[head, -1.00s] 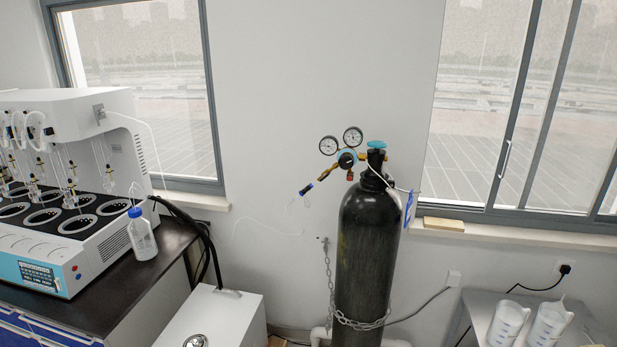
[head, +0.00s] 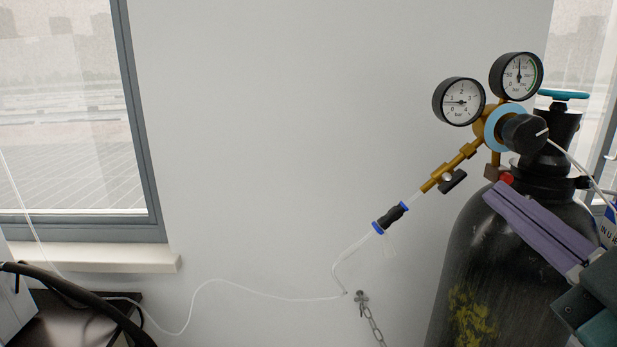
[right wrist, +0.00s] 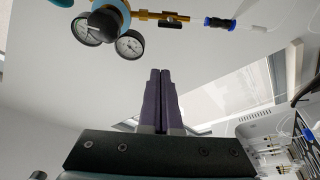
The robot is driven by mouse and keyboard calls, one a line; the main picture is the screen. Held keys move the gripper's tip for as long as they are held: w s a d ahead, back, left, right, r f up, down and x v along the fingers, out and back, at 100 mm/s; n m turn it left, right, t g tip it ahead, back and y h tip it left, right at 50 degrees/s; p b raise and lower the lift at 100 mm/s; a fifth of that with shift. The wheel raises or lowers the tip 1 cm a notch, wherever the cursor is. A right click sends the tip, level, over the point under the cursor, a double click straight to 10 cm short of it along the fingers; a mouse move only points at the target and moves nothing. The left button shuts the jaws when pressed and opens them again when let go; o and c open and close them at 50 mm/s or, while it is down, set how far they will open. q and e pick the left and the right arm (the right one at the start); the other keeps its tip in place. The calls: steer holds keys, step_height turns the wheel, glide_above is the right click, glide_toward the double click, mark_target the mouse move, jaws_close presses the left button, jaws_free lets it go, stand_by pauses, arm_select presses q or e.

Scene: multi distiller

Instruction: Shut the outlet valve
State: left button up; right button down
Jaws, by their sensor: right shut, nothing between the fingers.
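The outlet valve is a small black lever (head: 452,181) on the brass outlet pipe (head: 462,156) of the regulator. The lever looks roughly in line with the pipe. The regulator sits on a black gas cylinder (head: 500,270) and has two round gauges. My right gripper (head: 498,196) has purple fingers, shut and empty, in front of the cylinder's shoulder, to the right of and below the lever. In the right wrist view the shut fingers (right wrist: 160,73) point toward the regulator, and the valve lever (right wrist: 171,24) is beyond their tips. My left gripper is not in view.
A blue-ended black connector (head: 390,217) joins the outlet to a thin clear tube running left along the wall. A black regulator knob (head: 525,134) and teal cylinder handwheel (head: 563,95) are above my right gripper. A chain (head: 372,325) hangs from the wall. Space left of the outlet is free.

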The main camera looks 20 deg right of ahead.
mark_target(461, 176)
steer(key=p+x, duration=0.3)
steer(key=x, duration=0.7)
steer(key=d+f, duration=0.2)
steer(key=shift+s+d+f, duration=0.15)
steer(key=shift+d+f, duration=0.1)
steer(key=shift+f, duration=0.1)
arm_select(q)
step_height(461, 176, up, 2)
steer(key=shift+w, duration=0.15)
